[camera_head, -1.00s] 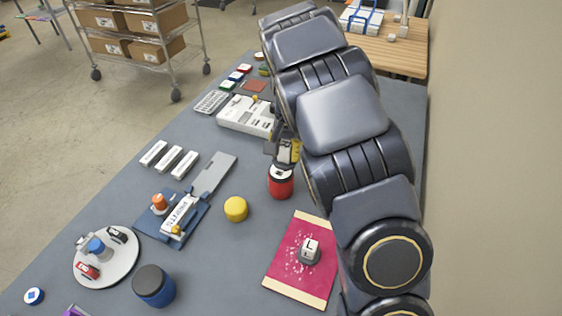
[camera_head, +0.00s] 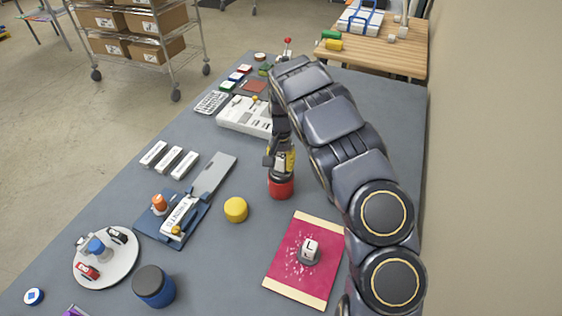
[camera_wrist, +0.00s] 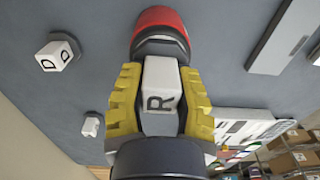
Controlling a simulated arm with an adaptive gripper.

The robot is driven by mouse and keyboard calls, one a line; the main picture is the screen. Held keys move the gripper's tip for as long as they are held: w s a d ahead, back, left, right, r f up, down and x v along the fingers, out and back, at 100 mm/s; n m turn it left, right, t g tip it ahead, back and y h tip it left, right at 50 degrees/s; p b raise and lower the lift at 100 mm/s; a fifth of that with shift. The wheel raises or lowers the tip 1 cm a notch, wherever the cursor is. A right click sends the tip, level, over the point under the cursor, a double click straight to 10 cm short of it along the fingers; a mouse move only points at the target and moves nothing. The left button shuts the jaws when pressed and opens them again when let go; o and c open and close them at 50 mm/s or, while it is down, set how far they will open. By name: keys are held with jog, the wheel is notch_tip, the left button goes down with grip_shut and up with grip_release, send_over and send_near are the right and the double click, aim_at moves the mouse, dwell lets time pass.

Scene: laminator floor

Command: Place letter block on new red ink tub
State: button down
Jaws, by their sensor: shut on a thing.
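The red ink tub (camera_head: 281,187), with a dark top, stands on the grey table right of the yellow lid. It also shows at the top of the wrist view (camera_wrist: 160,22). My gripper (camera_head: 281,163) is over this tub. In the wrist view its yellow fingers (camera_wrist: 162,92) are shut on a white letter block marked R (camera_wrist: 160,88). The block lies in line with the tub's dark top; I cannot tell whether they touch. In the head view my fingers mostly hide the held block.
A block marked L (camera_head: 309,251) is on a crimson mat (camera_head: 285,283) in front. A yellow round piece (camera_head: 235,209) and a dark-topped blue tub (camera_head: 153,286) stand to the left. A white machine (camera_head: 243,117) is behind. Another block, D (camera_wrist: 56,55), shows in the wrist view.

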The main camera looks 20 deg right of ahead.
aim_at(281, 156)
jog(key=c, duration=0.8)
grip_release()
jog(key=shift+f, duration=0.1)
jog(key=shift+c, duration=0.2)
notch_tip(281, 156, up, 12)
jog(key=shift+f, duration=0.15)
jog(key=shift+s+r, duration=0.1)
jog(key=shift+r, duration=0.25)
jog(key=s+a+r+n, duration=0.1)
jog(key=s+a+r, duration=0.1)
jog(key=s+r, duration=0.5)
jog(key=s+a+n, duration=0.4)
jog(key=s, duration=1)
jog(key=s+a+r+n+g, duration=0.1)
jog(key=s+a+n, duration=0.3)
jog(key=s, duration=1.1)
jog(key=shift+a+g, duration=0.3)
jog(key=shift+a, duration=0.3)
jog(key=shift+s, duration=0.1)
